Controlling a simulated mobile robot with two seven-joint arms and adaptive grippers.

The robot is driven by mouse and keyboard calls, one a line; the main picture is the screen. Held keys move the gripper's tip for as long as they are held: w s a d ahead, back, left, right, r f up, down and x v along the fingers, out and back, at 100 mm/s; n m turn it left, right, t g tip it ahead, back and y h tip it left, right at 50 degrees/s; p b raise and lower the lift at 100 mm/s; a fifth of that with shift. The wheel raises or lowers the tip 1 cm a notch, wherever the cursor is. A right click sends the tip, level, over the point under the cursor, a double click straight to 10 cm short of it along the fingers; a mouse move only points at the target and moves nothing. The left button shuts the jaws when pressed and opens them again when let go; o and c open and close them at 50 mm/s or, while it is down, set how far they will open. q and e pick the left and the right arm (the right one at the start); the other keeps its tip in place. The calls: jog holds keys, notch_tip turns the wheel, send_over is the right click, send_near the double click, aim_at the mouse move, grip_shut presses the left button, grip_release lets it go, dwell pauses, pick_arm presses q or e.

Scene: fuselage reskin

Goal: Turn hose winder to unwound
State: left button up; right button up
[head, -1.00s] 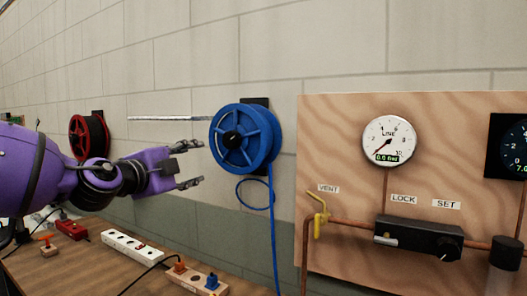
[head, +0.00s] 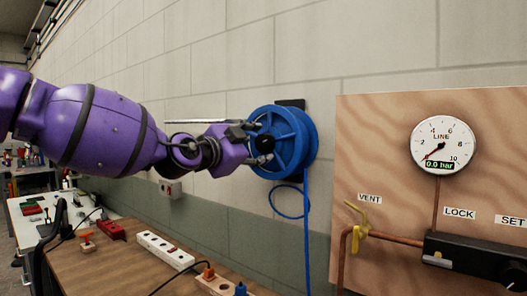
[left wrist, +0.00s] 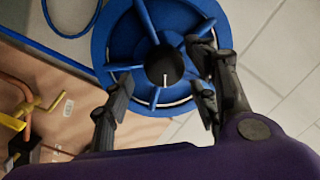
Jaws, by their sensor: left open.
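The blue hose winder (head: 295,142) is a spoked reel on the wall, with a black hub marked by a white line in the left wrist view (left wrist: 165,67). A blue hose (head: 308,235) hangs down from it, with a loop at its lower left. My left gripper (head: 254,146) is at the reel's front face. In the left wrist view its open fingers (left wrist: 160,95) stand on either side of the lower part of the reel. No grip on a spoke or the hub shows; whether a finger touches the reel cannot be told. My right gripper is not in view.
A wooden panel (head: 390,125) with a line gauge (head: 443,145) and a yellow vent valve (head: 357,228) stands right of the reel. Below is a bench (head: 125,264) with a white power strip (head: 165,250) and a red box (head: 111,230). A grey rod lies above my gripper.

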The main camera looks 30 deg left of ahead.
aim_at(265, 143)
pick_arm(q)
jog(key=shift+w, duration=1.35)
jog(key=shift+r, duration=0.1)
jog(key=shift+c, duration=0.5)
jog(key=c, duration=1)
